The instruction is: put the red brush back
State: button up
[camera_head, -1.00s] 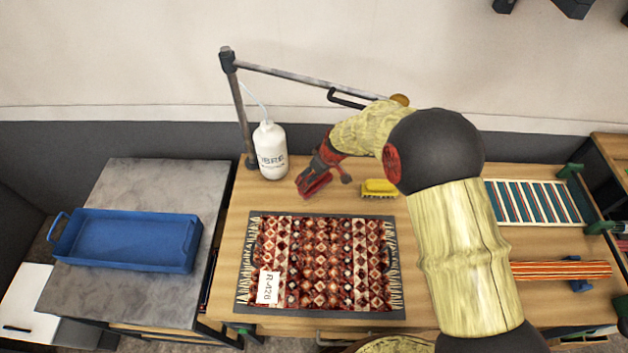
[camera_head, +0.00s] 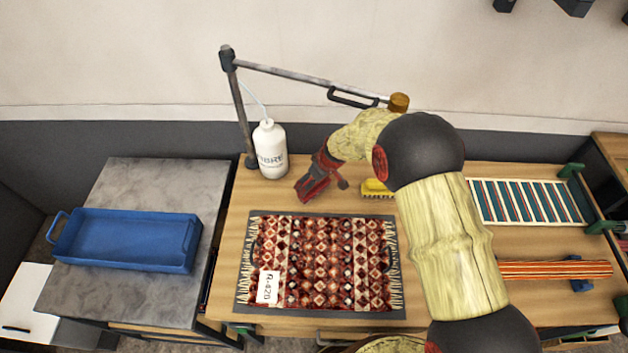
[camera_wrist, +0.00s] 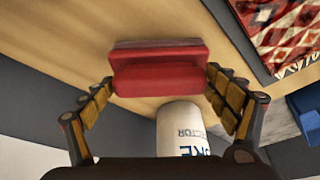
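The red brush (camera_head: 311,189) is at the back of the wooden table, just behind the rug and right of the white bottle. In the wrist view the red brush (camera_wrist: 160,75) lies crosswise between my two fingers, with a fingertip against each end. My gripper (camera_wrist: 160,82) looks shut on it; in the head view my gripper (camera_head: 318,179) reaches it from the upper right. I cannot tell whether the brush touches the table or is slightly above it.
The white bottle (camera_head: 271,150) stands close left of my gripper. A yellow brush (camera_head: 374,188) is partly behind my arm. The patterned rug (camera_head: 320,262) covers the table's front. A blue tray (camera_head: 125,240) sits on the grey bench. A striped rack (camera_head: 525,202) is at right.

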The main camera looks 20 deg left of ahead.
jog(key=shift+o, duration=1.2)
jog(key=shift+r, duration=0.2)
jog(key=shift+r, duration=0.35)
jog(key=v, duration=0.6)
jog(key=shift+d+r+p, duration=0.25)
jog(key=shift+r+p, duration=0.05)
jog(key=shift+r, duration=0.05)
jog(key=shift+s, duration=0.2)
